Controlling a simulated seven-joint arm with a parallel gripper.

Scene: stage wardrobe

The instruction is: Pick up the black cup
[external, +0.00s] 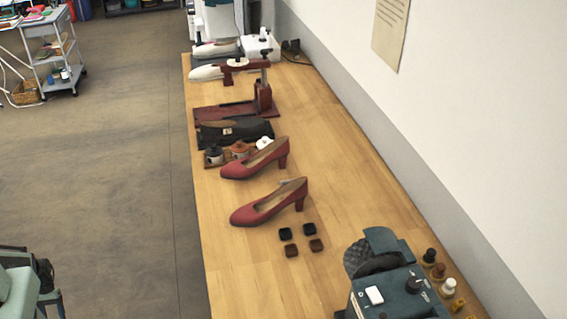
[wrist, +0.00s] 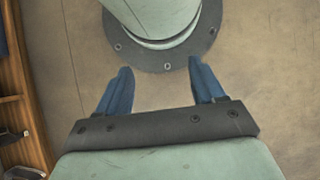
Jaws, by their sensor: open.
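No plain black cup stands out clearly in either view. I cannot tell whether the dark jar is the black cup. Two small black square pieces (external: 285,234) lie nearer, with two brown ones (external: 316,245). My gripper (wrist: 160,66) shows in the wrist view with its blue fingers apart and nothing between them. It faces the floor and my own base, away from these objects.
The long wooden workbench (external: 235,260) runs along the wall. Red shoes (external: 270,203) lie near the jars, with a black case (external: 235,130) behind them. A teal machine (external: 400,295) stands at the near end.

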